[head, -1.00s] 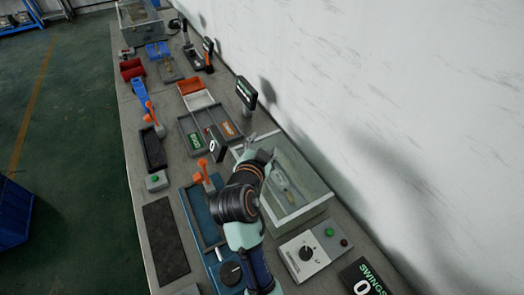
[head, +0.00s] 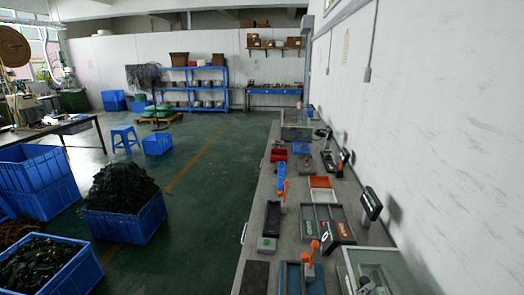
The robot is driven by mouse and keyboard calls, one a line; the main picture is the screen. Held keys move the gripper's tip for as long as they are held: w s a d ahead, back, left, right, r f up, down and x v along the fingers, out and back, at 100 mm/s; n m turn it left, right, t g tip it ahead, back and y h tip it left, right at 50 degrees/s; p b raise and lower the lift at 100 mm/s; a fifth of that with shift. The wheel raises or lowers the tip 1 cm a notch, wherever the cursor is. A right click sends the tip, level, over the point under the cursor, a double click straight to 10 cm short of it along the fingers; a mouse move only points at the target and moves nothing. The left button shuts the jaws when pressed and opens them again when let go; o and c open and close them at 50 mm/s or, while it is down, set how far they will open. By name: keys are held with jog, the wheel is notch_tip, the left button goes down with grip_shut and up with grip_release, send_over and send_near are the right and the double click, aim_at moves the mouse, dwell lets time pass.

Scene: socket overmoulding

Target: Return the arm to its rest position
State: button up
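My arm and my gripper do not show clearly in the head view. The clear-topped box (head: 352,262), over which the gripper was seen earlier, is cut off at the bottom right. Grey shapes show at the box, at the lower picture edge. I cannot tell whether they are its contents or part of my gripper.
The long grey bench (head: 262,205) runs away from me along the white wall. On it are a divided tray (head: 313,230), a blue tray (head: 317,281), orange levers and a display (head: 370,204). Blue crates (head: 131,225) stand on the green floor at left.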

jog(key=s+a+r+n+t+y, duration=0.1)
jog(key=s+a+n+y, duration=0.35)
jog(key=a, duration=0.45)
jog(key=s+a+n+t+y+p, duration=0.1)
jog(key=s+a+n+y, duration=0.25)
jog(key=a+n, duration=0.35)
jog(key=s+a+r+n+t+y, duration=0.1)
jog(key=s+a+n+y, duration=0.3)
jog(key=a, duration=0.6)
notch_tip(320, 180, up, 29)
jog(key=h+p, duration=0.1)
jog(key=p, duration=2.8)
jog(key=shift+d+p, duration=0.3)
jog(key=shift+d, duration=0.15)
